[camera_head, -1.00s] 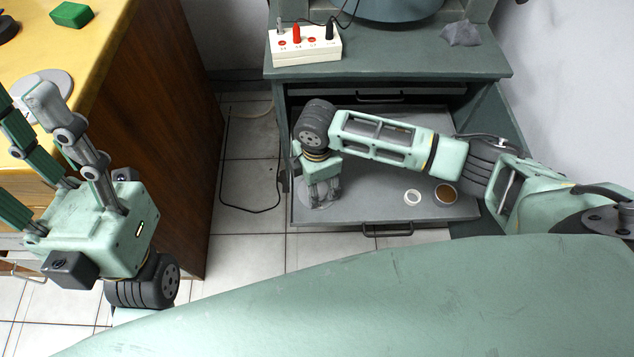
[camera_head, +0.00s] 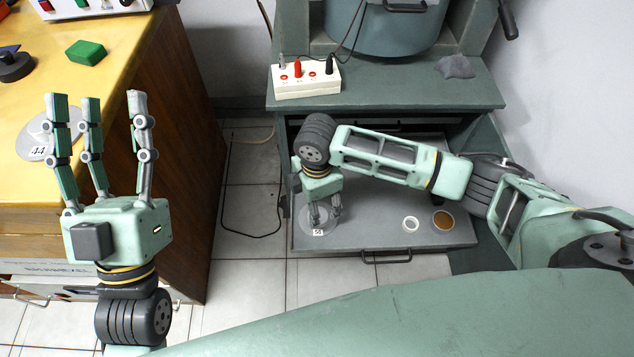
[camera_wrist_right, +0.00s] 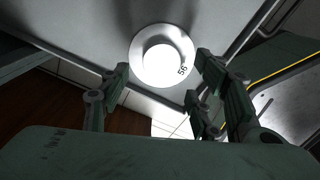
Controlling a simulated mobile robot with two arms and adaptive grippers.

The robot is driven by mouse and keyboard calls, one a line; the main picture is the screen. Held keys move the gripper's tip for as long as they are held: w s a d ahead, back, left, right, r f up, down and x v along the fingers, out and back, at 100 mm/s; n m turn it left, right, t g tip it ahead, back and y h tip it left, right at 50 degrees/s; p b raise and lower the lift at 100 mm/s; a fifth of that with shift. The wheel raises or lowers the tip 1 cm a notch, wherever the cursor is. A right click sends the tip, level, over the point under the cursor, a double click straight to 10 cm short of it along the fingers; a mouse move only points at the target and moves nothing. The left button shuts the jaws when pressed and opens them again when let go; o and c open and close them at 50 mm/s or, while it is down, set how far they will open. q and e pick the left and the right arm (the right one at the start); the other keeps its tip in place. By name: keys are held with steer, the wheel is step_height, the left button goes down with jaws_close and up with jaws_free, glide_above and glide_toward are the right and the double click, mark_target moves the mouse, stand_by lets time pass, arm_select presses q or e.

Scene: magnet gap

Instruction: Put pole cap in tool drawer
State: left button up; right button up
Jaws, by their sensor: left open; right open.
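A grey disc marked 56 (camera_head: 318,232) lies on the floor of the open grey drawer (camera_head: 380,236), near its left side. It looks like a pole cap with a round raised middle, which shows bright in the right wrist view (camera_wrist_right: 163,55). My right gripper (camera_head: 324,218) is open just above this disc, with its fingers apart from it in the wrist view. A second grey disc marked 44 (camera_head: 35,146) lies on the yellow bench top. My left gripper (camera_head: 95,98) is open and empty, fingers pointing away, partly covering that disc's right side.
A white ring (camera_head: 410,224) and a brown round piece (camera_head: 443,220) lie in the drawer at the right. A white socket box (camera_head: 306,78) and a grey lump (camera_head: 455,67) stand on the cabinet top. A green block (camera_head: 86,52) lies on the bench (camera_head: 130,70).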

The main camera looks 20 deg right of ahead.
step_height(320, 180, up, 7)
steer(key=p, duration=0.3)
steer(key=s+a+r+m+t+y, duration=0.1)
steer(key=a+t+y, duration=0.15)
steer(key=a, duration=0.35)
steer(key=a+r+m+t+y, duration=0.1)
steer(key=a+m+y, duration=0.15)
steer(key=a, duration=0.45)
step_height(320, 180, up, 6)
steer(key=a+m+t+y, duration=0.3)
arm_select(q)
steer(key=w+f+g+y, duration=0.1)
steer(key=w+f+g, duration=0.1)
steer(key=f+g, duration=0.2)
steer(key=w+f+g+y, duration=0.1)
steer(key=f+g, duration=0.3)
steer(key=f, duration=0.6)
steer(key=shift+w+a+f+g+y, duration=0.2)
steer(key=shift+w+a+g+y, duration=0.15)
steer(key=shift+w, duration=0.5)
arm_select(e)
steer(key=d+r+m+t+h, duration=0.4)
steer(key=d+r+m+t, duration=0.6)
steer(key=d+r, duration=0.4)
steer(key=shift+d, duration=1.25)
arm_select(q)
steer(key=shift+f, duration=0.1)
arm_select(e)
steer(key=shift+f, duration=0.1)
